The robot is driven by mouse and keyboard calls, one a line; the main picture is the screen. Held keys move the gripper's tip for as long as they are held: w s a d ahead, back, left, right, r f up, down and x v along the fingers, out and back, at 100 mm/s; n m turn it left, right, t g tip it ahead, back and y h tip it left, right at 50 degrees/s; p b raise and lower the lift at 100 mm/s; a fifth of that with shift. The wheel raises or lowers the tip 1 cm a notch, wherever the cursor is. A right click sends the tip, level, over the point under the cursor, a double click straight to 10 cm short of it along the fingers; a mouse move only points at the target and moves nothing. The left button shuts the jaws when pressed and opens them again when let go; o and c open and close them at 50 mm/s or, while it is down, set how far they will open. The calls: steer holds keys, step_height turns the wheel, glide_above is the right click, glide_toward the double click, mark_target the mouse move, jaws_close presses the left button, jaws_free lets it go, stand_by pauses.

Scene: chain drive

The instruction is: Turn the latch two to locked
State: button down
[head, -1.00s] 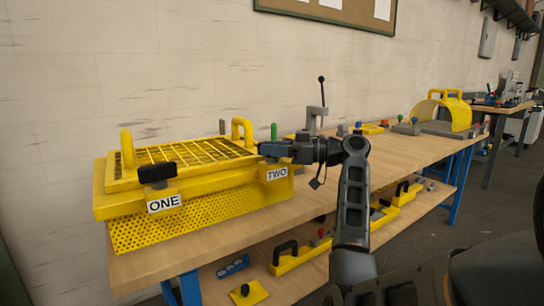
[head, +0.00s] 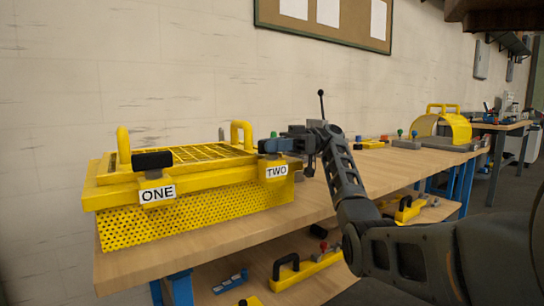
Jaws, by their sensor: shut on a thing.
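A yellow guard box (head: 190,212) with a mesh front and a grid lid stands on the wooden bench. A white label reading TWO (head: 277,171) is on its front right. My gripper (head: 272,146) is shut on the latch two handle just above this label. The handle is mostly hidden by my jaws, so its exact angle is hard to tell. At the left, the black latch one handle (head: 152,160) lies level above the label ONE (head: 157,193).
The bench top (head: 225,237) is clear in front of the box. Two yellow upright handles (head: 241,133) rise from the lid. A yellow curved guard (head: 452,130) stands farther right. The lower shelf holds a yellow part with a black handle (head: 300,270) and other parts.

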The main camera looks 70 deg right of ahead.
steer(key=shift+a+n+g+y, duration=0.1)
steer(key=shift+n+g+y, duration=0.2)
steer(key=shift+g, duration=0.1)
steer(key=c, duration=1)
jaws_free()
steer(key=shift+c, duration=0.2)
steer(key=b+v, duration=0.1)
steer(key=v, duration=0.6)
steer(key=shift+s+d, duration=0.2)
steer(key=shift+d, duration=0.15)
